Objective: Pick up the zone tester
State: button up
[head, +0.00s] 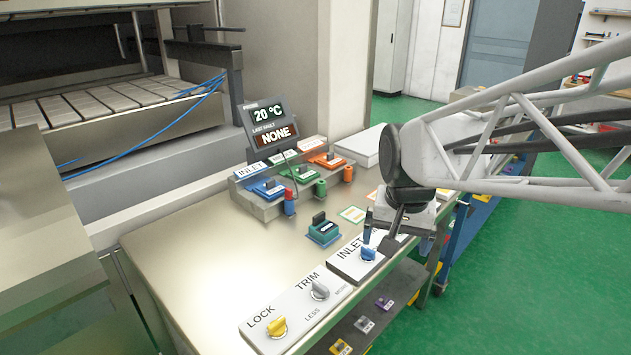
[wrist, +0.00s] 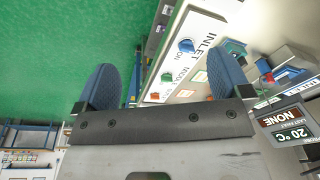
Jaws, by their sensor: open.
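A teal block with a dark upright grip (head: 323,232), which looks like the zone tester, stands alone on the metal bench top behind the white knob panels. No label on it is readable. My gripper (head: 382,232) is to its right, apart from it, above the INLET panel. In the wrist view my gripper (wrist: 166,85) has its two blue-padded fingers wide apart with nothing held between them.
White panels carry a yellow LOCK knob (head: 277,326), a grey TRIM knob (head: 319,289) and a blue INLET knob (head: 368,253). Behind stand a rack (head: 259,204) of coloured blocks and a display (head: 268,124) reading 20 °C and NONE. The bench's left part is clear.

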jog(key=w+a+f+m+g, duration=0.1)
jog(key=w+a, duration=0.1)
jog(key=w, duration=0.4)
jog(key=w+a+f+m, duration=0.2)
jog(key=w+a, duration=0.1)
jog(key=w, duration=0.4)
jog(key=m, duration=0.3)
send_over(324, 226)
jog(key=shift+g, duration=0.4)
notch_tip(324, 226, down, 6)
jog(key=shift+s+d+f, duration=0.1)
jog(key=shift+s+f, duration=0.05)
jog(key=shift+f, duration=0.1)
jog(key=shift+f, duration=0.1)
jog(key=shift+f, duration=1.25)
jog(key=shift+f, duration=0.1)
jog(key=shift+w+f, duration=0.2)
jog(key=shift+f, duration=2.3)
jog(key=shift+c, duration=0.2)
